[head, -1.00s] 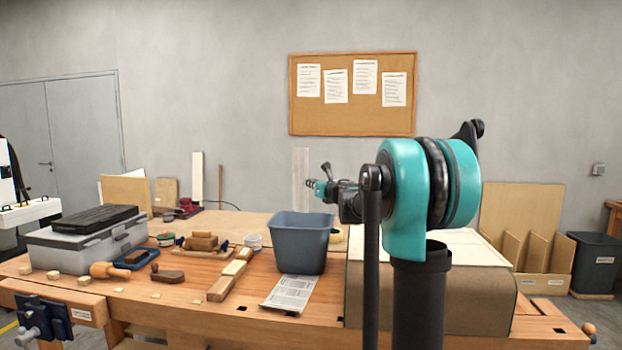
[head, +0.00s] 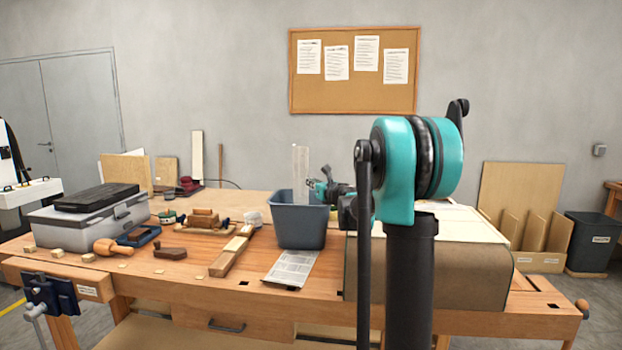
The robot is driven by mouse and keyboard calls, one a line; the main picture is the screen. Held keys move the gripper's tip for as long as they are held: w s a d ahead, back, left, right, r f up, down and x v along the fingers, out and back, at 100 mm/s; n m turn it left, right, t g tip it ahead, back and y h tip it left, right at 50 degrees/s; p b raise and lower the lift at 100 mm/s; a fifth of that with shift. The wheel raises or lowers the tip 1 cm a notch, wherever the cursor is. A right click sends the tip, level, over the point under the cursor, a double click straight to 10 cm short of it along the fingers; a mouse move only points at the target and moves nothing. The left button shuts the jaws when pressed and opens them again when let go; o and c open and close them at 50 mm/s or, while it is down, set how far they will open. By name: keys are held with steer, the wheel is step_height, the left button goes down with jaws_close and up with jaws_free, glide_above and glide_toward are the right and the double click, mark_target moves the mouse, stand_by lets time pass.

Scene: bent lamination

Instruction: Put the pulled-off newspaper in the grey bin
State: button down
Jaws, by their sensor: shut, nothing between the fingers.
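A thin pale strip, seemingly the pulled-off newspaper (head: 300,166), hangs or stands upright at the grey bin (head: 298,228). Its lower end shows against the inside of the bin's opening. The blue-grey bin stands upright on the workbench. My gripper (head: 315,185) is small in the head view, just right of the strip and at about the height of the bin's rim. Its fingers are shut with nothing seen between them; I cannot tell whether they touch the strip. My teal arm joint hides part of the wrist.
A printed sheet (head: 291,268) lies flat on the workbench (head: 190,292) in front of the bin. A large brown curved block (head: 440,268) stands to the right, partly behind my arm.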

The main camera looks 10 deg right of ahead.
steer(key=shift+f, duration=0.2)
steer(key=c, duration=1.6)
jaws_free()
steer(key=shift+c, duration=0.2)
steer(key=shift+s+d, duration=0.1)
steer(key=v, duration=1.1)
steer(key=shift+s, duration=0.35)
steer(key=shift+d, duration=0.1)
